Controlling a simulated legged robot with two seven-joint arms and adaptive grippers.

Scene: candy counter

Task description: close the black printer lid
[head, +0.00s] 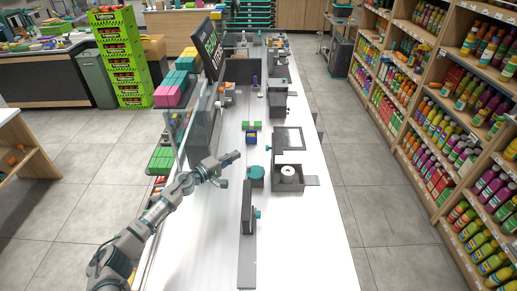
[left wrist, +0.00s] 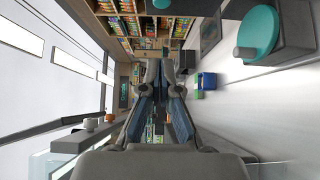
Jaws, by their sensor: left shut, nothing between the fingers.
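The black printer (head: 288,184) stands on the white counter right of centre in the head view. Its lid (head: 289,139) is raised at the back, and a white paper roll (head: 288,172) shows in the open body. My left gripper (head: 237,155) is left of the printer, above the counter and apart from the lid. It also shows in the left wrist view (left wrist: 160,68), its fingers shut with nothing between them. My right gripper is not in view.
A teal-topped block (head: 256,173) stands just left of the printer, between it and my left arm. A dark upright device (head: 248,208) stands nearer on the counter (head: 305,240). Small green and blue boxes (head: 251,136) lie behind. The counter's front right is clear.

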